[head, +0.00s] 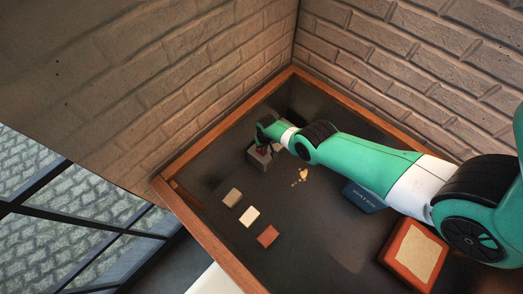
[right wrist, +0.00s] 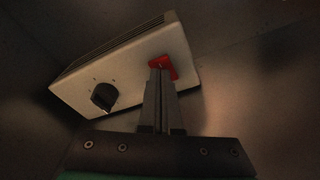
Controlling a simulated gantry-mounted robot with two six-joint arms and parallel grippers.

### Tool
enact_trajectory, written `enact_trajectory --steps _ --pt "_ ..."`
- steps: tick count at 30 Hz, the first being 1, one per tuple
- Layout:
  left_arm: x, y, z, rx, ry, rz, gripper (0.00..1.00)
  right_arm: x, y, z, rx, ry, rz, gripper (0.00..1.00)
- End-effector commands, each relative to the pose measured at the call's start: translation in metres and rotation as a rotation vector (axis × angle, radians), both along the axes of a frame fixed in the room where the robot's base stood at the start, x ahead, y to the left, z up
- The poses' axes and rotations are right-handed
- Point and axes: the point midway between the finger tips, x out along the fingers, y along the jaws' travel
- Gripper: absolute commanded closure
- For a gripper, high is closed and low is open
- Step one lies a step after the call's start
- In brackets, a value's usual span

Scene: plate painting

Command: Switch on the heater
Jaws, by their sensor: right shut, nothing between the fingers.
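The heater is a pale box with a slatted top, a black round knob and a red switch (right wrist: 163,67) on its front. In the right wrist view the heater (right wrist: 130,70) appears tilted and fills the upper left. In the head view the heater (head: 257,161) stands near the far corner of the table, partly hidden by my right arm. My right gripper (head: 262,149) is shut and empty. In the right wrist view its fingertips (right wrist: 160,72) are at the red switch and overlap its lower part; I cannot tell whether they touch. My left gripper is not in view.
Grey (head: 232,197), white (head: 250,216) and red (head: 268,236) blocks lie in a row. A blue water container (head: 363,196) and a red-framed beige pad (head: 414,254) are under and beside my right arm. Small yellowish bits (head: 301,176) lie mid-table. A wooden rim (head: 215,242) borders the table.

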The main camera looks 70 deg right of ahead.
Motion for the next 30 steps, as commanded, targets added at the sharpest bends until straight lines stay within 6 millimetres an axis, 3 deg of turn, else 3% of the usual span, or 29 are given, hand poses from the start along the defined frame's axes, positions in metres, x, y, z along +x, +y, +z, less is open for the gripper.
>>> enact_trajectory --steps 30 --pt "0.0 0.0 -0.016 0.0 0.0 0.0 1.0 0.0 0.0 -0.017 0.001 0.001 0.0 1.0"
